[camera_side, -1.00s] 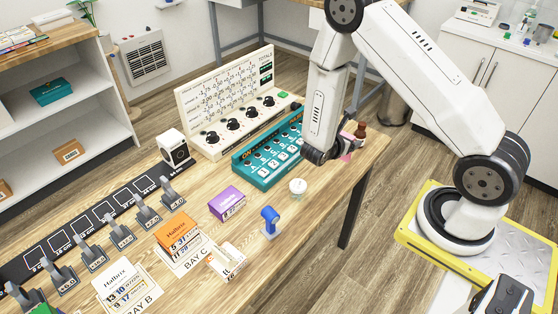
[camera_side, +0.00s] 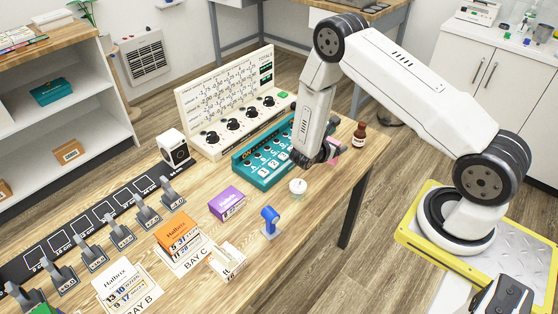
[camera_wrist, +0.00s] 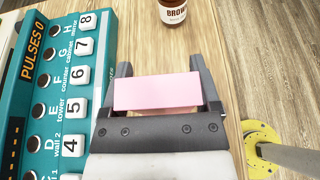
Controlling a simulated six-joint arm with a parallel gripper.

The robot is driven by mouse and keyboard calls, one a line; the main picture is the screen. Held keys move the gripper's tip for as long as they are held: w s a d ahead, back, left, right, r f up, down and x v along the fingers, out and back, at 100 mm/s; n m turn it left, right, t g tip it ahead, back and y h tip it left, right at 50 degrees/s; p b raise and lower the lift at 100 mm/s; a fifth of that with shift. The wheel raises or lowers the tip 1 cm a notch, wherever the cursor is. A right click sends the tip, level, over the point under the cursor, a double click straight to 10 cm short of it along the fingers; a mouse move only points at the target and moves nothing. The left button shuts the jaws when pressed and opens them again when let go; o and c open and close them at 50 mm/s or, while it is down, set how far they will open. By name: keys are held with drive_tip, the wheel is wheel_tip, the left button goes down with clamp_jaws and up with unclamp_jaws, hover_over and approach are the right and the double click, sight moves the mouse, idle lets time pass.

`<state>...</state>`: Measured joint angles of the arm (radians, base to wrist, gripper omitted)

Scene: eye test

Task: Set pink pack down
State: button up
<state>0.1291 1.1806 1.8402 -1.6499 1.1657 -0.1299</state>
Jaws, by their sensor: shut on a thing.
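The pink pack (camera_wrist: 158,92) is between the two fingers of my gripper (camera_wrist: 160,82) in the wrist view. In the side view the pack (camera_side: 336,151) shows only in part, at the end of my gripper (camera_side: 332,153). My gripper is shut on it, over the right part of the wooden table (camera_side: 300,235), to the right of the teal panel. I cannot tell whether the pack touches the table.
The teal panel (camera_side: 262,160) with numbered keys stands close to the left of my gripper. A brown bottle (camera_side: 359,135) stands to the right. A white round jar (camera_side: 298,187), a blue object (camera_side: 269,220) and a purple box (camera_side: 227,204) stand nearer the front. The table's right edge is close.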

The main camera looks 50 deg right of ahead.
drive_tip(key=shift+f, duration=1.45)
drive_tip(key=shift+f, duration=0.15)
drive_tip(key=o, duration=1)
drive_tip(key=shift+o, duration=0.2)
drive_tip(key=shift+a+r, duration=0.15)
drive_tip(key=shift+r, duration=0.05)
drive_tip(key=v, duration=1.1)
drive_tip(key=shift+a, duration=0.4)
drive_tip(key=shift+s+r, duration=0.1)
drive_tip(key=shift+r, duration=0.05)
